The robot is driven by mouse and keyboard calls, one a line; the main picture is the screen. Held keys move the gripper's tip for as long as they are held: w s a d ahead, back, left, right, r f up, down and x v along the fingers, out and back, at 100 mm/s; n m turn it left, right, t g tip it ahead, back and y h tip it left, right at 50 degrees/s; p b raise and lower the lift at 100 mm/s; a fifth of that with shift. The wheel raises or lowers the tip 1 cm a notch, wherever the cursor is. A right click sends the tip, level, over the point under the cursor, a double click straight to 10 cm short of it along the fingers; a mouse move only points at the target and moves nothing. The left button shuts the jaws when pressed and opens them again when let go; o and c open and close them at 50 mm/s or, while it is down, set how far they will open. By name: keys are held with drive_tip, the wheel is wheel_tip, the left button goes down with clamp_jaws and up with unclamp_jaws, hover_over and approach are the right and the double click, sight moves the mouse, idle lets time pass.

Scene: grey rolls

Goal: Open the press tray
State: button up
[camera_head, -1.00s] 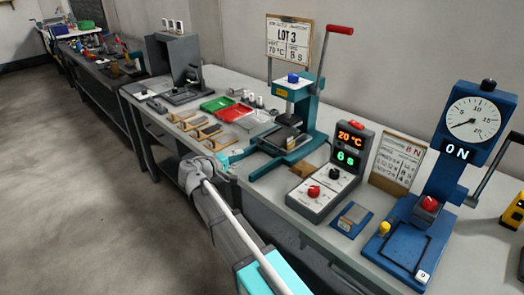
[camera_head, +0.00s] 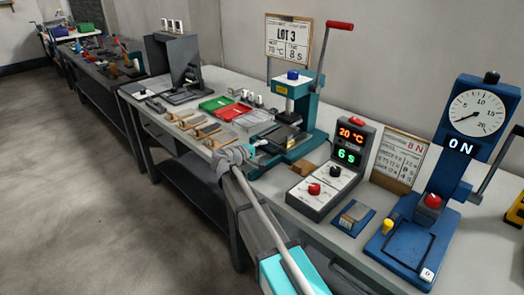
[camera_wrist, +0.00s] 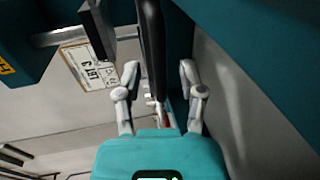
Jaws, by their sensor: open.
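The teal press (camera_head: 297,98) stands on the bench with its red-tipped lever raised. Its dark tray (camera_head: 283,137) sits low in the press, under the head; how far in it sits is hard to tell. My gripper (camera_head: 250,150) is at the front left of the press base, hiding part of it. In the wrist view my gripper (camera_wrist: 158,75) is open, with a long dark bar (camera_wrist: 151,45) between its two grey fingers, showing gaps on both sides. I cannot tell whether this bar is the tray's edge or handle.
A control box (camera_head: 333,175) reading 20 °C and 6 s stands right of the press. A blue gauge press (camera_head: 447,185) is farther right. Green and red trays (camera_head: 232,110) and several wooden-handled pieces (camera_head: 200,127) lie to the left. Floor is clear at left.

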drive_tip(key=shift+w+d+f, duration=0.1)
drive_tip(key=shift+w+d, duration=0.3)
clamp_jaws()
drive_tip(key=shift+a, duration=0.2)
drive_tip(key=shift+d, duration=0.2)
